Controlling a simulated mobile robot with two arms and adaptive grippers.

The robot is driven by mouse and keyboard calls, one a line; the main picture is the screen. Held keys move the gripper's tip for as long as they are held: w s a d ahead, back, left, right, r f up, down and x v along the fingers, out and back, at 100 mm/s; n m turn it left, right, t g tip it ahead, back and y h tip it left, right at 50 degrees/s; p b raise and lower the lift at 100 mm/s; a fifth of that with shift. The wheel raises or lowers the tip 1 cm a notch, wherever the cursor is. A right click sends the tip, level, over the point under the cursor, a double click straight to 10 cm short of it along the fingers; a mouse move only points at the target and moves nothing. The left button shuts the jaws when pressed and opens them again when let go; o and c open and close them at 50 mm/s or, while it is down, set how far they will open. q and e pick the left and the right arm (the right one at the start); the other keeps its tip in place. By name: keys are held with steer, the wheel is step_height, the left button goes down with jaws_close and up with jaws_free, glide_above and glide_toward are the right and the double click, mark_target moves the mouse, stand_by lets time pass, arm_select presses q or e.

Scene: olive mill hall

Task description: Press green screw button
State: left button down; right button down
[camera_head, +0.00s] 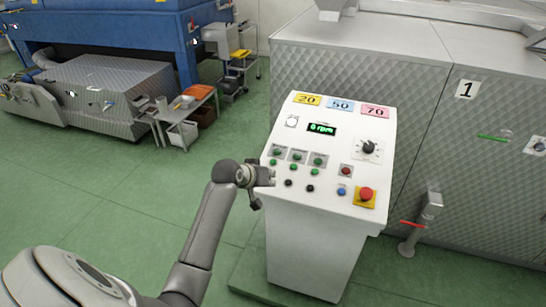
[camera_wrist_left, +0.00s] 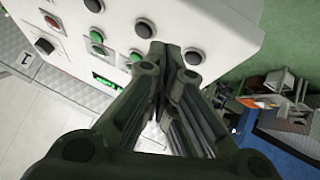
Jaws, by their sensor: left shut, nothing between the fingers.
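The white control panel (camera_head: 330,205) stands in the middle of the head view. Its sloped face has green buttons in two rows, the upper row (camera_head: 297,155) on grey plates and the lower row (camera_head: 293,167) below. Their labels are too small to read, so I cannot tell which is the screw button. My left gripper (camera_head: 271,177) is shut and empty at the panel's left edge, near the lower-left buttons. In the left wrist view its closed fingers (camera_wrist_left: 168,50) lie in front of the panel face, close to a green button (camera_wrist_left: 135,57) and a black button (camera_wrist_left: 193,56). Contact cannot be told.
The panel also has a red emergency knob (camera_head: 365,194), a blue button (camera_head: 341,191), a dial (camera_head: 369,146) and a display reading 0 rpm (camera_head: 321,128). A large metal machine (camera_head: 420,110) stands behind. The green floor (camera_head: 120,205) at left is clear.

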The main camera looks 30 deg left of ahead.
arm_select(q)
steer(key=w+a+r+n+t, duration=0.2)
steer(key=w+a+r, duration=0.4)
steer(key=r, duration=0.3)
steer(key=shift+w+n+t, duration=0.4)
steer(key=shift+w+n, duration=0.1)
steer(key=shift+w, duration=0.35)
steer(key=shift+f, duration=0.1)
steer(key=b, duration=0.8)
glide_above(273, 162)
steer(key=s, duration=0.2)
steer(key=f, duration=0.7)
steer(key=shift+w+a, duration=0.25)
steer(key=shift+a, duration=0.1)
steer(key=shift+w+a+f+b, duration=0.1)
steer(key=shift+w+f+b, duration=0.2)
steer(key=shift+f, duration=0.45)
steer(key=shift+f, duration=0.15)
